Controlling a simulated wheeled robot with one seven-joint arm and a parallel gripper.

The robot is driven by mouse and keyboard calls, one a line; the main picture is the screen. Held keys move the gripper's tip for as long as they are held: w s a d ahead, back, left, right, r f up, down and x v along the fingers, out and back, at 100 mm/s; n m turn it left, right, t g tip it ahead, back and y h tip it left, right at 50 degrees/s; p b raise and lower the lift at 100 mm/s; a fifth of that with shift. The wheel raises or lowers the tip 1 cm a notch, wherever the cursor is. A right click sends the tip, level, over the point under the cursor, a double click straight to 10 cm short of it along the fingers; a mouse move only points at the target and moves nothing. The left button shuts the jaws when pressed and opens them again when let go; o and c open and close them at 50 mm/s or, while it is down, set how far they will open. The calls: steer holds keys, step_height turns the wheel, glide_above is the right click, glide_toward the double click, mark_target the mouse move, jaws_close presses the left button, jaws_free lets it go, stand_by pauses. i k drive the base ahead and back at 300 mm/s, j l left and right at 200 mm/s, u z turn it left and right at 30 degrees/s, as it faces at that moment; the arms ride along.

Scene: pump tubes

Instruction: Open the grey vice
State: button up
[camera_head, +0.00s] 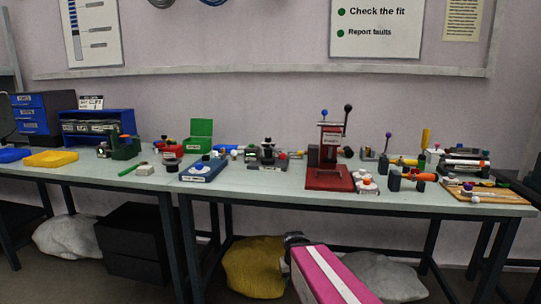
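A dark grey device (268,155) with a black knob on top sits mid-table, left of the red press; it looks most like the grey vice. It is small here, and I cannot tell how far apart its jaws are. A green vice-like device (124,148) stands farther left. No fingers of my gripper show in the head view, and nothing is seen touching the grey device.
A red press (330,165) with upright levers stands right of the grey device. Orange-handled tools (412,178) and a wooden board (490,195) crowd the right.

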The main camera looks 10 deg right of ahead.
mark_target(388, 134)
steer(key=i+l+u, duration=0.15)
steer(key=l, duration=0.25)
steer(key=l+u, duration=0.15)
steer(key=l, duration=0.25)
steer(key=i+l+u, duration=0.1)
steer(key=l, duration=0.35)
